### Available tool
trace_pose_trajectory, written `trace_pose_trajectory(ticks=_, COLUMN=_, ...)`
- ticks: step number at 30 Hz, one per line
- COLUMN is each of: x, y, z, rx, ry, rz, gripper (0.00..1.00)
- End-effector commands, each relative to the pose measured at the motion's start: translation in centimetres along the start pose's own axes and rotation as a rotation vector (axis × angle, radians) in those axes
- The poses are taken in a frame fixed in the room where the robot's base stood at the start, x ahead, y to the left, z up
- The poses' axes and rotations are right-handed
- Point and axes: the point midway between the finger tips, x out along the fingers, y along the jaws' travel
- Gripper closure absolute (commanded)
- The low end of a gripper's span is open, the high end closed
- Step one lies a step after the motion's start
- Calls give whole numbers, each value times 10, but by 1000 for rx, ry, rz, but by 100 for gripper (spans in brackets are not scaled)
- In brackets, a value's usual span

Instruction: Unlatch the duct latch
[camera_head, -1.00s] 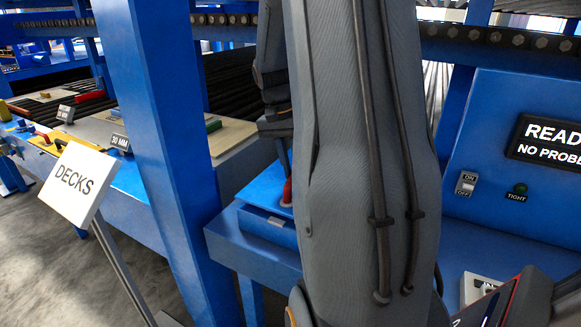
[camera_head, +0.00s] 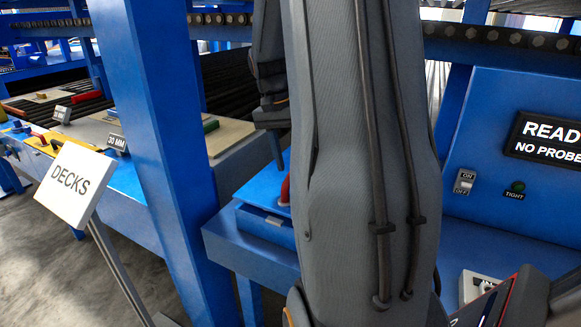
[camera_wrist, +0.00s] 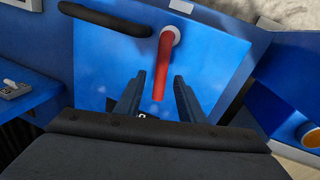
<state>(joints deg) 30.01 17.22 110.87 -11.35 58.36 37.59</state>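A red lever (camera_wrist: 163,60) on a pale round pivot (camera_wrist: 170,36) sits on a blue panel (camera_wrist: 215,68) in the wrist view; I take it for the duct latch. The lever points from the pivot toward my gripper. My gripper (camera_wrist: 158,80) is open, its two dark fingers on either side of the lever's free end in the picture, with gaps on both sides. I cannot tell how deep the lever lies between them. In the head view the red lever (camera_head: 285,189) shows partly beside my arm, which hides the rest. A dark finger points down just above it.
A black bar handle (camera_wrist: 105,19) lies left of the pivot. A blue post (camera_head: 150,120) stands left of my arm, with a DECKS sign (camera_head: 75,185) before it. A blue console with a display (camera_head: 545,140) and an on/off switch (camera_head: 464,182) stands right.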

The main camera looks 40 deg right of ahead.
Motion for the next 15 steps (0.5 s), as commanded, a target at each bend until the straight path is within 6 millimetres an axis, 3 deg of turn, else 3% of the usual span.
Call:
trace_pose_trajectory(ticks=9, x=-48, y=0, z=-1, rx=2, ry=3, rz=-2, gripper=64)
trace_pose_trajectory(ticks=15, x=-58, y=0, z=0, rx=2, ry=0, rz=-1, gripper=64)
